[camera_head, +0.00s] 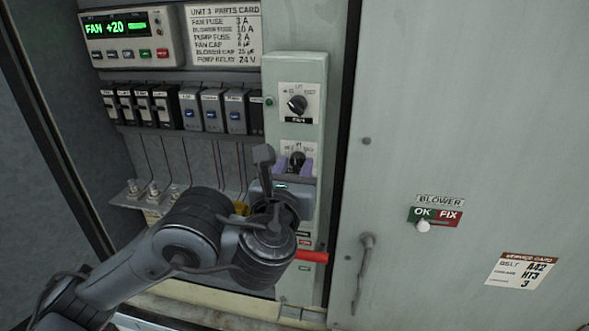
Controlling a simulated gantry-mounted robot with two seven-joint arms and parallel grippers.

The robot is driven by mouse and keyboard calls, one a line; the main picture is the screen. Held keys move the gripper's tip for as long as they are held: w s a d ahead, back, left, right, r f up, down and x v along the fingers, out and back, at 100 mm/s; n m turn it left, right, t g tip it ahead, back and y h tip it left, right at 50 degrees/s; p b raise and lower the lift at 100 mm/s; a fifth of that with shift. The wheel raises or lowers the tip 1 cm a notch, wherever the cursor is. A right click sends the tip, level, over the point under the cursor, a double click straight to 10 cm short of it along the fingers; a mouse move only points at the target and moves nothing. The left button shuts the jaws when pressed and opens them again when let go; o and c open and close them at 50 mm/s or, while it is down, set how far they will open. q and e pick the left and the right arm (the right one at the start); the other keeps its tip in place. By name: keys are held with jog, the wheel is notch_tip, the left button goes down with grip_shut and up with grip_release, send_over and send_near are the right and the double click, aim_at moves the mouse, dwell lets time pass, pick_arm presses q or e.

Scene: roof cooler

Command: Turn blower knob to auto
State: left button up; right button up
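A pale green switch panel (312,75) carries two black rotary knobs. The upper knob (297,104) sits on a white plate with a dark label that seems to read FAN. The lower knob (297,159) sits on a similar plate; its lower label is hidden by my gripper, so I cannot read whether it says BLOWER. My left gripper (294,167) is at the lower knob, its two purple fingers apart, one on each side of the knob. I cannot tell whether they touch it. My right gripper is not in view.
A display unit (130,28) reads FAN +20. Below it stands a row of breakers and relays (185,108). A red lever (312,257) sticks out below my gripper. The cabinet door (450,120) at right bears a BLOWER OK/FIX slider (423,225) and a handle (363,270).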

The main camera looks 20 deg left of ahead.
pick_arm(q)
grip_shut()
jog(key=shift+n, duration=0.3)
jog(key=n+b, duration=0.2)
jog(key=n, duration=0.1)
jog(key=shift+d+f+n, duration=0.15)
jog(key=shift+n, duration=0.15)
jog(key=shift+r+n+b, duration=0.2)
jog(key=shift+n+b, duration=0.8)
jog(key=shift+n, duration=1.2)
jog(key=shift+o, duration=1.9)
grip_release()
